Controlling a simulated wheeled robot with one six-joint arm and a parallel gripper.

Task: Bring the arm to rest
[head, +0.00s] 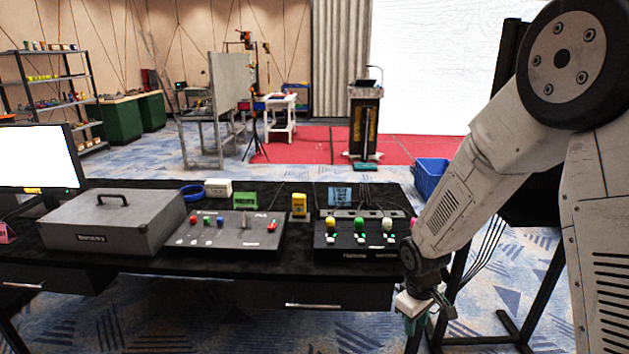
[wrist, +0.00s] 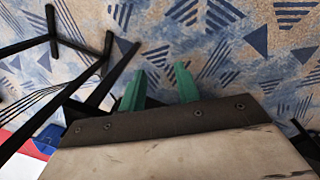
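My arm shows at the right of the head view, bent, with its forearm slanting down to the left. My gripper (head: 418,322) hangs in front of the desk's right end, with its fingers pointing down. In the wrist view, my gripper (wrist: 160,88) shows two green fingers standing apart with patterned carpet between them. It is open and empty, and nothing touches the fingers.
A black desk (head: 300,268) spans the front, carrying a grey case (head: 112,222), a grey control panel (head: 222,236) and a black button panel (head: 352,240). A monitor (head: 40,160) stands at left. A blue bin (head: 431,176) sits behind the arm. Black stand legs (wrist: 85,85) stand close by.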

